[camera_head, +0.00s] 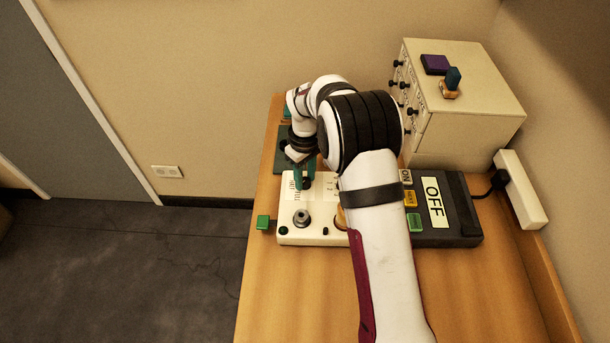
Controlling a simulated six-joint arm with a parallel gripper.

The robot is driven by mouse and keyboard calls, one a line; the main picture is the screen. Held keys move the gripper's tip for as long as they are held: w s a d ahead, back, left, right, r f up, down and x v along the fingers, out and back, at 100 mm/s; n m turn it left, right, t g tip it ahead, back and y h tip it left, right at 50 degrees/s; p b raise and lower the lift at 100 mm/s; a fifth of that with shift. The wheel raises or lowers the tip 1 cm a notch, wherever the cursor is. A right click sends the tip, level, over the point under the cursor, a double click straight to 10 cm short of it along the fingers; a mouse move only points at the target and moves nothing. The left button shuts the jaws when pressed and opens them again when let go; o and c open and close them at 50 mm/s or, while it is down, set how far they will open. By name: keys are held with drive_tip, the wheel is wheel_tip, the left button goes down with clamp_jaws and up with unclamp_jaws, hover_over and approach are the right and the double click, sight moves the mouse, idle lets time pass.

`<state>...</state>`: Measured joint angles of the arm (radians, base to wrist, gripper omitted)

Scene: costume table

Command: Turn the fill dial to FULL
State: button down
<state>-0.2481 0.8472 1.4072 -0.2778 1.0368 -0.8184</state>
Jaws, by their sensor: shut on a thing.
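A white control panel (287,233) lies on the wooden table. My gripper (303,182) points down at the panel's back left part, its teal fingers shut on a small knob there, which I take to be the fill dial. The fingers hide nearly all of the dial, so I cannot read where it points. Small print shows beside the fingers, too small to read surely. A grey round knob (301,217) stands in front of my gripper on the same panel, apart from it.
A dark box with an OFF sign (436,201) and coloured buttons sits right of the panel, partly behind my arm. A cream drawer cabinet (470,110) stands at the back right. The front table is clear.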

sight(305, 180)
drive_tip(key=shift+n, duration=0.6)
drive_tip(key=c, duration=0.6)
unclamp_jaws()
drive_tip(key=shift+o, duration=0.2)
wheel_tip(305, 180, up, 16)
drive_tip(key=shift+f, duration=0.15)
